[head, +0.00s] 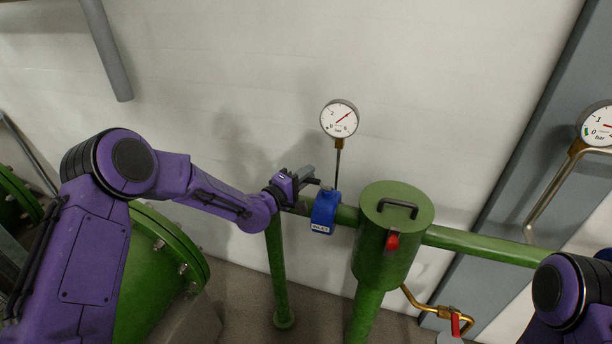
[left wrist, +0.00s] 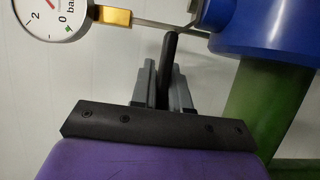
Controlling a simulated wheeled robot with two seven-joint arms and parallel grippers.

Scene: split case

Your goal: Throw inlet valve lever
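The blue inlet valve (head: 325,212), with a white label, sits on the green pipe left of the green strainer pot. Its blue body also fills the top right of the left wrist view (left wrist: 265,25). My left gripper (head: 308,177) is at the valve's upper left. In the left wrist view the lever's black grip (left wrist: 169,65) stands between the two grey fingers (left wrist: 165,90). It appears to fill the gap, so the fingers look closed on it. My right gripper is out of view; only part of that arm shows at the lower right.
A pressure gauge (head: 339,119) rises on a thin stem close behind the valve. The green pot (head: 391,240) has a top handle and a red knob. A brass pipe with a red-handled cock (head: 455,322) is low right. A second gauge (head: 597,125) is at the right edge.

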